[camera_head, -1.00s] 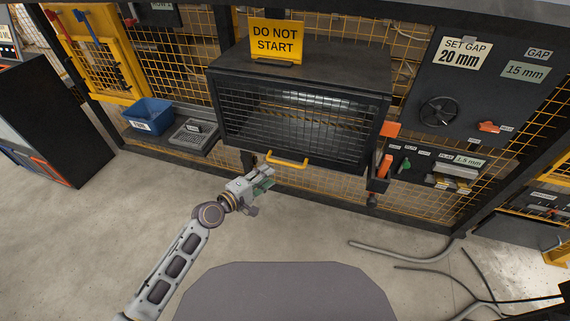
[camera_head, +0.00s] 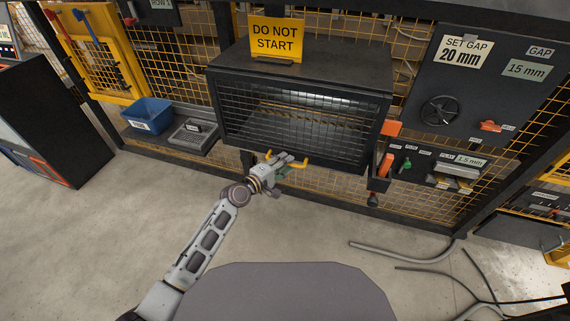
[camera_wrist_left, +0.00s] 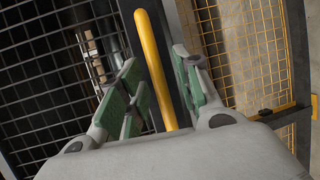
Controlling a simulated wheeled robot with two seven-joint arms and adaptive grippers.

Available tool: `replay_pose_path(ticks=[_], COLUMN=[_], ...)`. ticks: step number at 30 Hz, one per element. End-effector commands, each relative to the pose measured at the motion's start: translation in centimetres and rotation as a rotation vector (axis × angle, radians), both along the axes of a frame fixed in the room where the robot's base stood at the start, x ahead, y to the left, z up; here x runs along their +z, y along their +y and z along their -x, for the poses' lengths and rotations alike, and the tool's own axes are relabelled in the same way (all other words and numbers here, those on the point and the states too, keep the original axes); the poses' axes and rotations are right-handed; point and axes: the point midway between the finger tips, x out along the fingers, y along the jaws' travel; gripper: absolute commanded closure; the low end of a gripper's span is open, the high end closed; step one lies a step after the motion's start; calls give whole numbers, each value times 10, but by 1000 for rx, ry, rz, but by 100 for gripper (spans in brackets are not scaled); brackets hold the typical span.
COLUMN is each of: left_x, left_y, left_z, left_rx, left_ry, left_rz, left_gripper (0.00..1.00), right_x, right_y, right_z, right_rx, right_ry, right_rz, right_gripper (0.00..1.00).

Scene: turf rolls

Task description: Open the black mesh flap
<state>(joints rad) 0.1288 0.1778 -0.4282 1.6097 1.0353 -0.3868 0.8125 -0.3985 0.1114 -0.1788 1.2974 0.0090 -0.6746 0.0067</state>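The black mesh flap (camera_head: 300,126) is the closed front of a dark box in the middle of the head view. Its mesh also fills the left of the left wrist view (camera_wrist_left: 50,70). A yellow handle (camera_head: 304,163) runs along its lower edge. In the left wrist view the handle (camera_wrist_left: 153,65) passes between the fingers of my left gripper (camera_wrist_left: 158,90). The left gripper (camera_head: 287,162) is open around the handle, with a gap visible on the right side of the bar. My right gripper is not in view.
A yellow "DO NOT START" sign (camera_head: 276,40) stands on the box. A blue bin (camera_head: 147,116) and a grey tray (camera_head: 192,137) sit left of it. An orange-handled holder (camera_head: 384,168) is close on the right. Hoses (camera_head: 400,250) lie on the floor at right.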

Motion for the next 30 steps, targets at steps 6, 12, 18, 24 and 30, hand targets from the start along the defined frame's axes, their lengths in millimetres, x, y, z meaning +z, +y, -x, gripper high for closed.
replay_pose_path(ticks=[6,12,18,24,30], left_x=[-1,-1,-1,-1,-1], left_y=[-5,-5,-5,-5,-5], left_z=[-5,-6,-6,-6,-6], left_rx=[0,0,0,0,0], left_ry=[0,0,0,0,0], left_rz=[0,0,0,0,0], left_gripper=[67,67,82,100,100], right_x=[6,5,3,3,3], right_y=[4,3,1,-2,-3], right_z=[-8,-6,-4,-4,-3], right_rx=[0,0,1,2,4], right_ry=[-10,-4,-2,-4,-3], right_rz=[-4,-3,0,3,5], right_gripper=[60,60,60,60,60])
